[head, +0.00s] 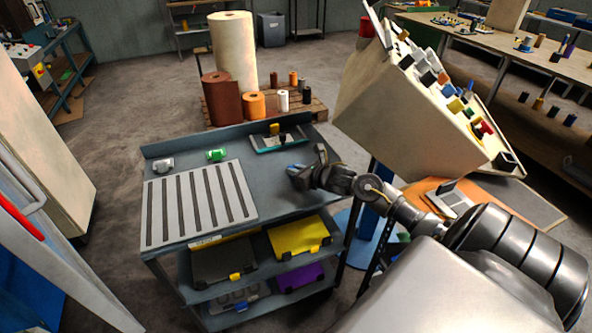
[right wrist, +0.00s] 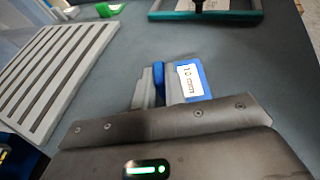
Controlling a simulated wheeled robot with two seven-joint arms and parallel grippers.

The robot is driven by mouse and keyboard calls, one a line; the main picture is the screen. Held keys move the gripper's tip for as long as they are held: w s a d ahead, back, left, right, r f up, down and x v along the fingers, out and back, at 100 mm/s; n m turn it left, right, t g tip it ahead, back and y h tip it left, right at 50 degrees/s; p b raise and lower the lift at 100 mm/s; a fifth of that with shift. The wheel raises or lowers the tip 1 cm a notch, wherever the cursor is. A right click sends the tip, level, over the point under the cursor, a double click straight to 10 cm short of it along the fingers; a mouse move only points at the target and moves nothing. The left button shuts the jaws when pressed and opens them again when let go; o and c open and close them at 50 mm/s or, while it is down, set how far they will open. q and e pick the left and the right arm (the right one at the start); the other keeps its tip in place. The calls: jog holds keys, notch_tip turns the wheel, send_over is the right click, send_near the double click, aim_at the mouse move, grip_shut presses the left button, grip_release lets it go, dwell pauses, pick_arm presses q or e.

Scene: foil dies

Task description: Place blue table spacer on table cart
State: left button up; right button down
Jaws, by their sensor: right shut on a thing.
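The blue table spacer (right wrist: 205,82) carries a white label reading "10 mm" and shows between and beside the fingers in the right wrist view. My right gripper (head: 296,172) is shut on it, over the right part of the table cart's grey top (head: 268,190). The cart top also fills much of the right wrist view (right wrist: 250,75). In the head view only a small bit of blue shows at the fingertips. I cannot tell whether the spacer touches the cart top. My left gripper is not in view.
A slotted grey plate (head: 200,205) covers the cart's left part. A white item (head: 163,165), a green item (head: 216,154) and a teal-edged tray (head: 280,142) stand along the back. The top between plate and gripper is clear.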

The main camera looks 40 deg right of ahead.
jog(key=shift+f, duration=0.25)
jog(key=c, duration=1.5)
grip_release()
jog(key=shift+r, duration=0.1)
jog(key=shift+o, duration=0.2)
jog(key=shift+r, duration=0.2)
jog(key=b+v, duration=0.1)
jog(key=v, duration=0.9)
jog(key=shift+s, duration=0.35)
jog(key=shift+s+d+r, duration=0.1)
jog(key=shift+s+r, duration=0.25)
jog(key=shift+s, duration=0.2)
